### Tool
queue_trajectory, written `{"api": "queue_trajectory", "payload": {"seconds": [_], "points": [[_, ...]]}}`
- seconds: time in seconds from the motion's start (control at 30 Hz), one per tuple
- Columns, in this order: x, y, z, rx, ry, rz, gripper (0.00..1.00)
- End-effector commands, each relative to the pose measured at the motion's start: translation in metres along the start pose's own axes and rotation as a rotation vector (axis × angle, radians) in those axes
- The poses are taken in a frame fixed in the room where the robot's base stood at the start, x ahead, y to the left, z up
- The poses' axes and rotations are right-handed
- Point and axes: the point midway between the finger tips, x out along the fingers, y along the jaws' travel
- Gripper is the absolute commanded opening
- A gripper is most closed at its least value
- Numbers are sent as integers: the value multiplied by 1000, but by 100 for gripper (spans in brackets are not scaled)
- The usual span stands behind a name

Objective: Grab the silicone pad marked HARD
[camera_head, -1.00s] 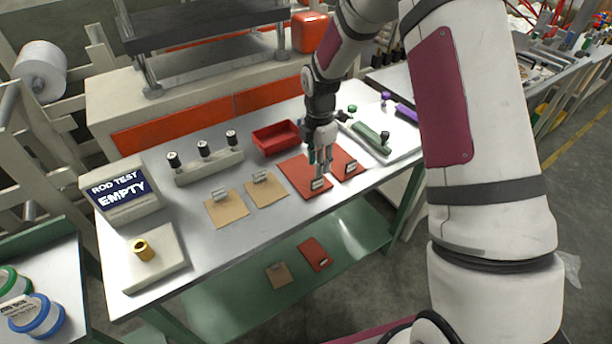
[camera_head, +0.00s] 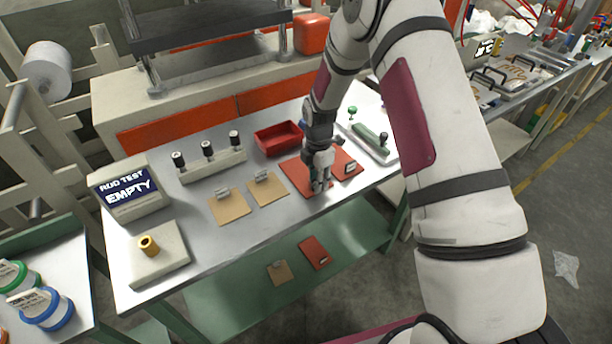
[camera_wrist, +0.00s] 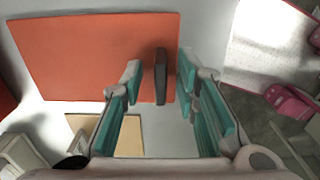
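Two red pads lie side by side on the metal bench, a left one (camera_head: 293,172) and a right one (camera_head: 343,155). Each has a small upright tag. My gripper (camera_head: 320,184) is low over the front edge of the left red pad and hides its tag in the head view. In the wrist view the dark tag (camera_wrist: 160,76) stands between my open fingers (camera_wrist: 161,85), with a gap on both sides, on the red pad (camera_wrist: 85,55). I cannot read which pad is marked HARD.
Two tan pads (camera_head: 230,208) (camera_head: 268,190) with tags lie to the left. A red tray (camera_head: 278,138) stands behind. A tan pad (camera_head: 280,273) and a red pad (camera_head: 314,252) lie on the green lower shelf. A tray with a green roller (camera_head: 368,138) is at right.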

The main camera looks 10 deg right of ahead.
Motion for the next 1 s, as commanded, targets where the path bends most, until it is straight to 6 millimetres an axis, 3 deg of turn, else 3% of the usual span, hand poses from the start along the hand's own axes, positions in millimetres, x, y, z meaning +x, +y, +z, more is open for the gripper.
{"api": "queue_trajectory", "payload": {"seconds": [0.03, 0.1, 0.63, 0.93, 1.0], "points": [[0, 0, 0, 0, 0, 0, 13], [0, 0, 0, 0, 0, 0, 0], [-5, 1, 0, 0, 0, 2, 0], [-36, 2, 1, 1, -1, 5, 0], [-37, -14, -4, 0, 1, -3, 0]]}}
